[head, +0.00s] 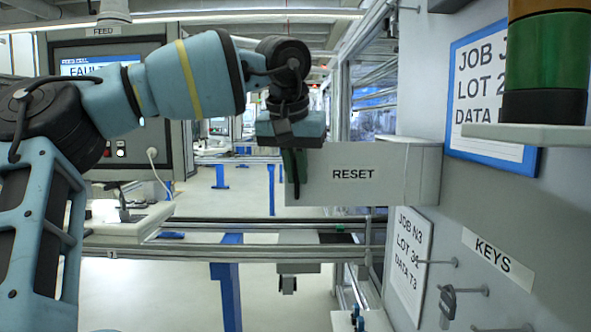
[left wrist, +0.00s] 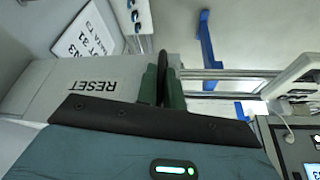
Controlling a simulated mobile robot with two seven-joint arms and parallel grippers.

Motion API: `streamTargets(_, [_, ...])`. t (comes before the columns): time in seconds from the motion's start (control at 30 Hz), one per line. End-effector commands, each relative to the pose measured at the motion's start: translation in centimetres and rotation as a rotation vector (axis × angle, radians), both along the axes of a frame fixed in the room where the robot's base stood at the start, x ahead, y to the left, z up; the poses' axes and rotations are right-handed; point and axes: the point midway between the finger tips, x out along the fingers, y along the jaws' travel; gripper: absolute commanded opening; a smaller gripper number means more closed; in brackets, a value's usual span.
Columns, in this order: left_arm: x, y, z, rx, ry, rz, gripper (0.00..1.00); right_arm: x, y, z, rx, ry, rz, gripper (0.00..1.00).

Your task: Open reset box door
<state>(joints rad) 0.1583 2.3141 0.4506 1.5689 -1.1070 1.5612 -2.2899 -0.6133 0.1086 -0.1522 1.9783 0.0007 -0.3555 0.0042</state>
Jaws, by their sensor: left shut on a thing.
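The grey reset box (head: 424,172) is fixed to the wall on the right. Its door (head: 350,185), labelled RESET, stands swung out to the left, with its labelled face toward me; the inside of the box is hidden behind it. My left gripper (head: 294,172) is at the door's free left edge, its green fingers pointing down. In the left wrist view the fingers (left wrist: 163,88) are closed around a dark upright handle (left wrist: 165,62) at the edge of the door (left wrist: 100,80). My right gripper is not in view.
A green and amber stack light (head: 546,50) stands on a shelf at the upper right. Keys (head: 447,305) hang on wall hooks below the box. Metal rails (head: 200,238) cross below the door. A panel showing FAULT (head: 95,68) is behind my left arm.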

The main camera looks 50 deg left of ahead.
Motion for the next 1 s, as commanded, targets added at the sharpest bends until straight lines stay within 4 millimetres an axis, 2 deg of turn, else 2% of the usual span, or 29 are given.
streamTargets(0.13, [0.0,-0.1,0.1,0.003,0.001,-0.003,0.00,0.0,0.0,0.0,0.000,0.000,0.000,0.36])
streamTargets(0.17, [0.0,-0.1,0.1,0.003,0.001,-0.003,0.12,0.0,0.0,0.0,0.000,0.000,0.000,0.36])
streamTargets(0.3, [0.0,0.0,0.0,0.003,0.001,-0.002,0.30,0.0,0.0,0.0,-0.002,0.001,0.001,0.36])
streamTargets(0.67, [-0.1,-0.1,0.4,0.002,-0.001,0.000,0.31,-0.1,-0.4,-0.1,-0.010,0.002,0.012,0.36])
streamTargets(1.0, [-1.6,-1.2,4.9,0.003,-0.002,-0.001,0.31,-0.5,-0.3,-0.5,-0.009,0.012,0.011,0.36])
